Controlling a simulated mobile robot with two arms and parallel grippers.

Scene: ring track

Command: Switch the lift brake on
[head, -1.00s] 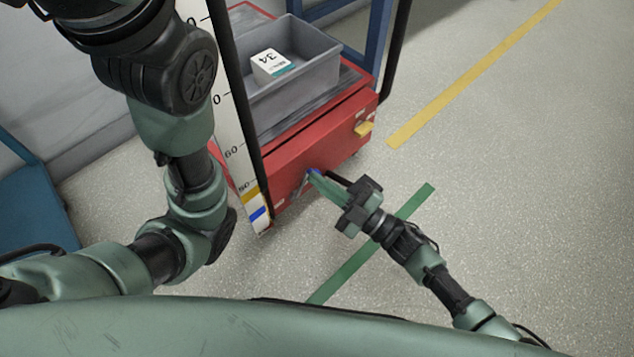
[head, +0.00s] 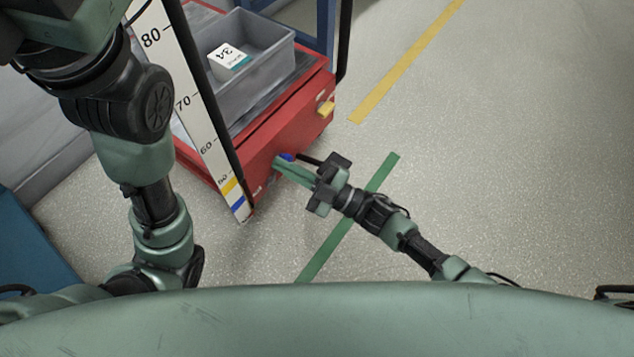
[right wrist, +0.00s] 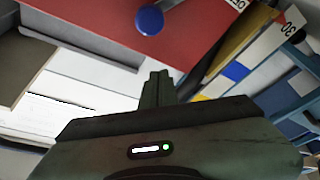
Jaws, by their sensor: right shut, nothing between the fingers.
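The red lift (head: 290,140) stands at upper middle in the head view. A blue knob (head: 287,157) sits low on its front face. In the right wrist view the blue knob (right wrist: 150,20) is on a short grey lever against the red face, with a partly cut-off label near the top edge. My right gripper (head: 278,165) is shut and empty, its fingertips close beside the knob in the head view. In the right wrist view its fingers (right wrist: 157,88) show below the knob in the picture; contact is not visible. My left arm rises at left; its gripper is out of view.
A grey crate (head: 262,88) with a white box (head: 229,58) marked 34 rests on the lift. A yellow piece (head: 326,108) sticks out at its right. A scale post (head: 203,135) stands at its left. The floor at right is clear, with green and yellow strips.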

